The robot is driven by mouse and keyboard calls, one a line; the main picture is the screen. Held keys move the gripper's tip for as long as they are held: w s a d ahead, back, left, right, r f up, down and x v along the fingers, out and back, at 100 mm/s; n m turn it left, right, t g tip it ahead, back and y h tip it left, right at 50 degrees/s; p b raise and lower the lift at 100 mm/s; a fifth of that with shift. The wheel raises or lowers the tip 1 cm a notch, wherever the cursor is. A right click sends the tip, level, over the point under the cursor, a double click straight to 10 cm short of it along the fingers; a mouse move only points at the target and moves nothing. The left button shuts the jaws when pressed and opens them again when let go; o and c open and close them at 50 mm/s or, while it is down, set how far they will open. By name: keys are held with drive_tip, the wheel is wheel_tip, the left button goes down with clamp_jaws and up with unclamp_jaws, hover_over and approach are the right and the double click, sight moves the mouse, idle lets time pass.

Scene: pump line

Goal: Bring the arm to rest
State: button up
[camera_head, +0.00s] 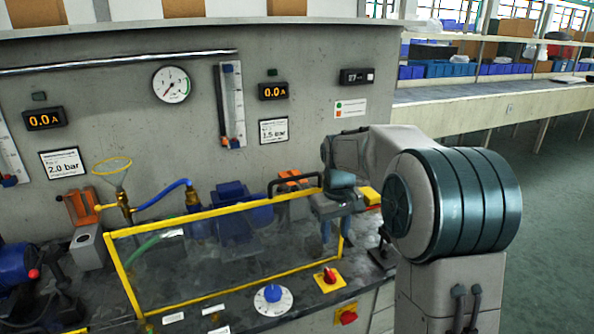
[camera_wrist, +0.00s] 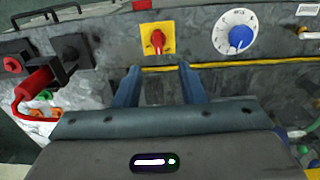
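My gripper (camera_head: 335,238) hangs fingers down at the right end of the yellow-framed clear guard (camera_head: 192,304) in the head view. My arm reaches in from the right, bent at the elbow.
A red switch on a yellow plate (camera_head: 329,279) and a blue dial (camera_head: 272,293) sit in front of the guard. A blue pump (camera_head: 234,215) stands behind the guard's clear panel. The grey panel (camera_head: 120,120) with gauges rises behind. Open floor (camera_head: 545,200) lies to the right.

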drive_tip(key=s+r+m+t+p, duration=0.2)
drive_tip(key=s+m, duration=0.1)
drive_tip(key=s, duration=2.3)
drive_tip(key=shift+s+r+m+t+p, duration=0.15)
drive_tip(key=shift+r+m+t+p, duration=0.15)
drive_tip(key=shift+m+p, duration=0.1)
drive_tip(key=shift+c, duration=0.4)
